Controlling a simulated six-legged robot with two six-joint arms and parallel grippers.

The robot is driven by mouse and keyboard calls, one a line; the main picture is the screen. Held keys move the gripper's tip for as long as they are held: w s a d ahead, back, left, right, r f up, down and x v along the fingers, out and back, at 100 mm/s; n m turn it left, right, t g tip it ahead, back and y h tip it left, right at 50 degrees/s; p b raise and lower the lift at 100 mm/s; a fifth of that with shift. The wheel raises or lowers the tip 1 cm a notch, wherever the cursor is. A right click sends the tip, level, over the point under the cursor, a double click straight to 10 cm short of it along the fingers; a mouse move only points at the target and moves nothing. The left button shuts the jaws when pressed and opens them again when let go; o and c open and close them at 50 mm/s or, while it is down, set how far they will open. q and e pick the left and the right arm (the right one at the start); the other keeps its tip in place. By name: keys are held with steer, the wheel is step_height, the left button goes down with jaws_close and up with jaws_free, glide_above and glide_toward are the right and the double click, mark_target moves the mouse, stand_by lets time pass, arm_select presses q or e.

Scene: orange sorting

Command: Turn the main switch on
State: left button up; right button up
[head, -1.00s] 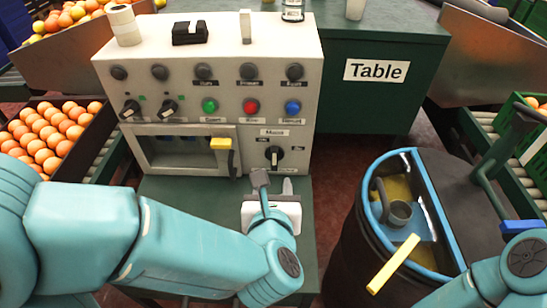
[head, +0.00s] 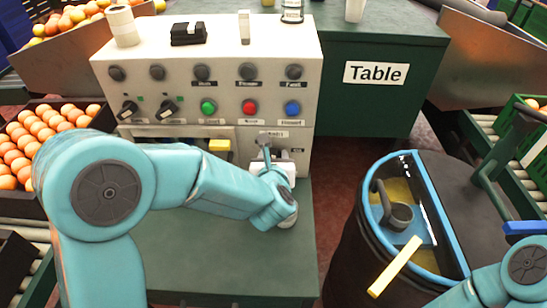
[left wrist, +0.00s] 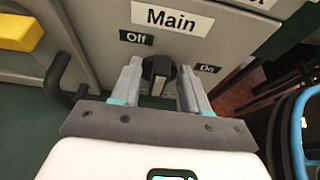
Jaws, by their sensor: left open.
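The main switch is a dark knob (left wrist: 158,70) on the grey panel, below the "Main" label (left wrist: 172,18). An "Off" label (left wrist: 136,37) is on its left and an "On" label (left wrist: 208,69) on its right in the left wrist view. The knob's ridge looks roughly upright there; I cannot tell its setting. My left gripper (left wrist: 157,88) is open, with one finger on each side of the knob. I cannot tell whether they touch it. In the head view my left gripper (head: 268,150) is in front of the panel (head: 215,48) and hides the knob. My right gripper is out of view.
A black drum (head: 345,245) with a blue rim stands to the right. Crates of oranges (head: 45,118) are at the left. The green surface (head: 225,265) below the panel is clear.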

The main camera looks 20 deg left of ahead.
arm_select(q)
jaws_close()
steer(key=shift+d, duration=0.15)
steer(key=shift+w+d+f+m+y+b, duration=0.1)
steer(key=shift+d+f+m+y+b, duration=0.3)
steer(key=shift+m+y+b, duration=0.9)
steer(key=shift+w+d+f+m+y+b, duration=0.1)
steer(key=shift+d+f+m+y+b, duration=0.45)
steer(key=shift+m, duration=1.4)
steer(key=shift+w+d+f+m+y+b, duration=0.15)
steer(key=shift+m+y+b, duration=0.55)
steer(key=shift+m+y, duration=0.7)
steer(key=shift+m, duration=0.45)
